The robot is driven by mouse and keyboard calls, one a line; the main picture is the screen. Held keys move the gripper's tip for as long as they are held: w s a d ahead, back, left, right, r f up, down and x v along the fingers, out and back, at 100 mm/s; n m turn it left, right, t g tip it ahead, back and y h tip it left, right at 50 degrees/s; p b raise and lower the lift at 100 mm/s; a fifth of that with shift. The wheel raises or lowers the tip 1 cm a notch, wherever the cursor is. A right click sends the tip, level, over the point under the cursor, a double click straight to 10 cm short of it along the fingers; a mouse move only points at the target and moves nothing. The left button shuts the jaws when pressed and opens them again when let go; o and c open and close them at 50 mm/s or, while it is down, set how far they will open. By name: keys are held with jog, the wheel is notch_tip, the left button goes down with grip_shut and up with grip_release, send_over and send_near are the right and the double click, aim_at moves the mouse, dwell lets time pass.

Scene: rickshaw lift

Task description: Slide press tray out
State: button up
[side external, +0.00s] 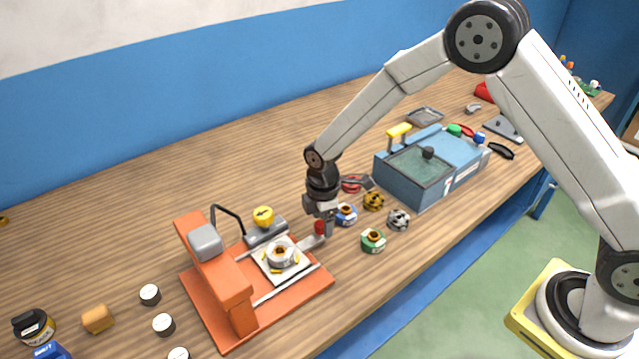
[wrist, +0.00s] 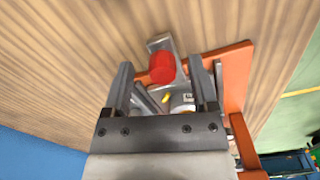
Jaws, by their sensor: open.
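The orange press (side external: 233,290) stands on the wooden bench at the lower left in the side view. Its pale tray (side external: 262,268) sits on two rails, with a metal ring part on top. A grey handle bar (side external: 312,243) extends from the tray's right side and carries a red knob (side external: 320,227). My gripper (side external: 322,215) is open at the knob, pointing down. In the wrist view the red knob (wrist: 162,68) shows between the two open fingers, with a gap on each side. The tray is mostly hidden behind my gripper there.
White discs (side external: 163,324) lie left of the press. Bare bench lies at the back.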

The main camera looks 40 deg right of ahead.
jog(key=shift+r, duration=3.65)
jog(key=shift+d, duration=0.1)
jog(key=shift+s+d+r, duration=0.15)
jog(key=s+d+r+m+t, duration=0.1)
jog(key=s+d+r+m, duration=0.1)
jog(key=s+d+m, duration=0.3)
jog(key=s+d+r+m+t, duration=0.1)
jog(key=s+d+m, duration=0.4)
jog(key=s+m, duration=0.5)
jog(key=shift+s+d+r+t, duration=0.35)
jog(key=shift+s+r, duration=0.2)
jog(key=shift+s, duration=0.85)
